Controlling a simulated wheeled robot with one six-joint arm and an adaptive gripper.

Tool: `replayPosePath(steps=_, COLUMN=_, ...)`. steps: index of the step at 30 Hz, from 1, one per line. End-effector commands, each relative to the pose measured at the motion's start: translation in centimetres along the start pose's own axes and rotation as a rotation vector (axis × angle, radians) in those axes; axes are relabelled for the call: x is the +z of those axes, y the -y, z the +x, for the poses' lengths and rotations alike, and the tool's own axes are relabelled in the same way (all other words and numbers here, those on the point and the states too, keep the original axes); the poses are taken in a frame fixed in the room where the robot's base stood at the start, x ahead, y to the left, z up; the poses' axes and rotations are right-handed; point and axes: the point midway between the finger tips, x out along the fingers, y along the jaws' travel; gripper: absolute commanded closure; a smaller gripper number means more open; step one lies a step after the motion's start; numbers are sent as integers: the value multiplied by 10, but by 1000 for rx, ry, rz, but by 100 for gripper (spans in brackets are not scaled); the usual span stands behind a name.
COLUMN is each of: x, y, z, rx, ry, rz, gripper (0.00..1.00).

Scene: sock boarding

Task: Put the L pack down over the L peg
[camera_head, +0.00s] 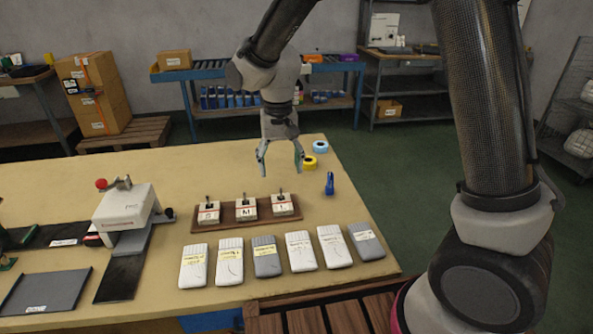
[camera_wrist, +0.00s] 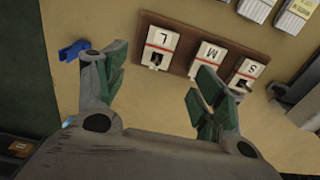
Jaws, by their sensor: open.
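The L pack (camera_head: 283,206), a white block marked L, sits at the right end of the brown board (camera_head: 228,217). The dark L peg (camera_head: 281,191) stands up through the pack's back part. In the wrist view the L pack (camera_wrist: 161,45) lies flat on the board, and the peg's tip (camera_wrist: 156,59) shows in its opening. My gripper (camera_head: 281,168) is open and empty, with its fingers pointing down above and behind the L pack. In the wrist view its two green-padded fingers (camera_wrist: 155,76) are spread wide, apart from the pack.
The M pack (camera_head: 247,209) and S pack (camera_head: 208,214) sit on the same board to the left. Several grey and white packets (camera_head: 300,251) lie in front. A blue tool (camera_head: 330,184) and tape rolls (camera_head: 308,162) are nearby. A white press (camera_head: 122,205) stands left.

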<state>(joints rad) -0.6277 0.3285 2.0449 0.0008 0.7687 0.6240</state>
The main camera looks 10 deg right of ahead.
Motion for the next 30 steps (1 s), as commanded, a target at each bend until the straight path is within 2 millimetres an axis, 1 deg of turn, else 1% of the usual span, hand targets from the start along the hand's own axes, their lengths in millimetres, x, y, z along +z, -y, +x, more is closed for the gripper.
replayPosePath(steps=6, x=0, y=-2, z=-4, rx=-1, ry=-1, rz=1, gripper=31)
replayPosePath(steps=8, x=0, y=-7, z=-9, rx=-5, ry=-7, rz=2, gripper=31)
replayPosePath(steps=10, x=2, y=-21, z=-22, rx=-13, ry=-19, rz=5, gripper=31)
replayPosePath(steps=11, x=3, y=-29, z=-30, rx=-18, ry=-27, rz=6, gripper=31)
replayPosePath(steps=14, x=11, y=-66, z=-60, rx=-35, ry=-61, rz=10, gripper=31)
replayPosePath(steps=15, x=17, y=-83, z=-73, rx=-42, ry=-78, rz=11, gripper=31)
replayPosePath(steps=17, x=28, y=-108, z=-92, rx=-50, ry=-103, rz=11, gripper=31)
replayPosePath(steps=18, x=36, y=-125, z=-102, rx=-54, ry=-121, rz=11, gripper=31)
replayPosePath(steps=20, x=50, y=-148, z=-117, rx=-58, ry=-147, rz=11, gripper=31)
replayPosePath(steps=21, x=61, y=-163, z=-125, rx=-59, ry=-163, rz=11, gripper=31)
replayPosePath(steps=23, x=78, y=-184, z=-137, rx=-60, ry=-191, rz=12, gripper=31)
replayPosePath(steps=24, x=90, y=-198, z=-143, rx=-59, ry=-209, rz=13, gripper=31)
replayPosePath(steps=26, x=109, y=-216, z=-151, rx=-56, ry=-236, rz=13, gripper=31)
replayPosePath(steps=27, x=122, y=-228, z=-155, rx=-53, ry=-254, rz=13, gripper=31)
replayPosePath(steps=30, x=154, y=-252, z=-162, rx=-41, ry=-297, rz=13, gripper=31)
